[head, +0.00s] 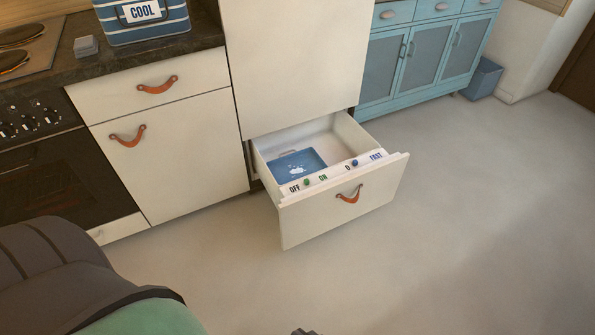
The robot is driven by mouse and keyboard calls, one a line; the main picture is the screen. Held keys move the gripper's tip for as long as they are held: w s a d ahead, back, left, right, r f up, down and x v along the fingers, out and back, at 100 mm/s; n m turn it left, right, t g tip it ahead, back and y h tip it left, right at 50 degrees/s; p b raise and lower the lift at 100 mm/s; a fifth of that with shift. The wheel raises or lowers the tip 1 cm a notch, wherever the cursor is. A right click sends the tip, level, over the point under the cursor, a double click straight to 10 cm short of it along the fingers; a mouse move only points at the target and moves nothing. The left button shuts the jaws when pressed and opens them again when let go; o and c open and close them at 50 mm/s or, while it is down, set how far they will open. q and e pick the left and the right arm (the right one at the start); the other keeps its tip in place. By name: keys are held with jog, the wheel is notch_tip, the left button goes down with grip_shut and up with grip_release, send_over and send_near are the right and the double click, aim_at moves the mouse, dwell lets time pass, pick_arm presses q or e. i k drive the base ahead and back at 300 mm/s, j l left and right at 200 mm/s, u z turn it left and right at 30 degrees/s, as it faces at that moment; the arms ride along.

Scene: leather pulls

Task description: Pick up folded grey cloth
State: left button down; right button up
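A small folded grey cloth (86,46) lies on the dark countertop at the upper left. It sits between the stove top and the blue striped tin marked COOL. Part of my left arm (90,280) fills the lower left corner, well below and apart from the cloth. A small dark tip shows at the bottom edge near the middle, too little of it to tell what it is. I cannot make out either gripper.
The countertop (120,62) also bears the blue tin (143,20). A low drawer (335,205) stands open over the floor, with a blue item (300,165) inside. Blue cabinets (425,60) and a bin (484,78) are behind. The floor at right is clear.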

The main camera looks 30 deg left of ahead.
aim_at(87, 46)
jog(key=u, duration=1.95)
